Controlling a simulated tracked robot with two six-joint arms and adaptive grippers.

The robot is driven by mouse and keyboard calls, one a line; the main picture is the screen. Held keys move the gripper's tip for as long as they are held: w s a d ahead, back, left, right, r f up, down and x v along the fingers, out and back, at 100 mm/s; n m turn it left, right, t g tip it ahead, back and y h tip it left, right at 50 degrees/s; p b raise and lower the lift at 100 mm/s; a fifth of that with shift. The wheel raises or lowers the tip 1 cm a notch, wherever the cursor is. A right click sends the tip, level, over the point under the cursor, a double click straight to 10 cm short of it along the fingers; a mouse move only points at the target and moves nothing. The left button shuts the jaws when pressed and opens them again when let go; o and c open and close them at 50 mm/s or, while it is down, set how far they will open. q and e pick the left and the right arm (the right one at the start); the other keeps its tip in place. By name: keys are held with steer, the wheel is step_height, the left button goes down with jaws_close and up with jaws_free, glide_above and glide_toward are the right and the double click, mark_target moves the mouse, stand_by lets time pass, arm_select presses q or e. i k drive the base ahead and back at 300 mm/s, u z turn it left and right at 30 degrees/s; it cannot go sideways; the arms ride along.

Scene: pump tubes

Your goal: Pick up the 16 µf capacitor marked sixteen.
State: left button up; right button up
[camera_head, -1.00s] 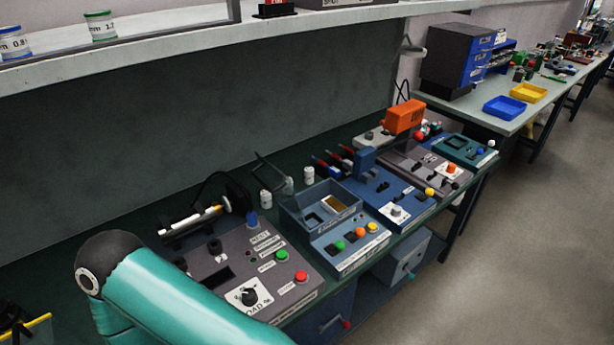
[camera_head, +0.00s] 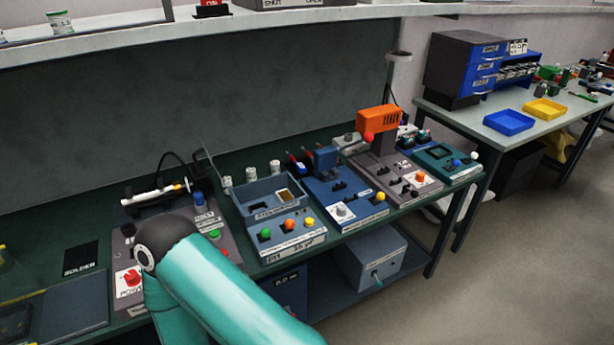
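Several small white cylinders stand in a row at the back of the green bench, behind the blue-grey open-topped box. They include a left one (camera_head: 228,183), a middle one (camera_head: 252,173) and a right one (camera_head: 275,167). They may be capacitors, but their markings are too small to read, so I cannot tell which is marked sixteen. A teal arm of mine with a dark joint crosses the lower middle of the head view, in front of the soldering station. Neither gripper shows.
The blue-grey box (camera_head: 268,212) has coloured buttons. Right of it stand a blue station (camera_head: 345,190), a grey station with an orange top (camera_head: 380,119) and a green station (camera_head: 447,162). A shelf (camera_head: 200,35) overhangs the back.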

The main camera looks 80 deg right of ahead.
mark_target(274, 164)
steer(key=k, duration=1.2)
steer(key=z, duration=1)
steer(key=i, duration=0.8)
steer(key=z, duration=0.2)
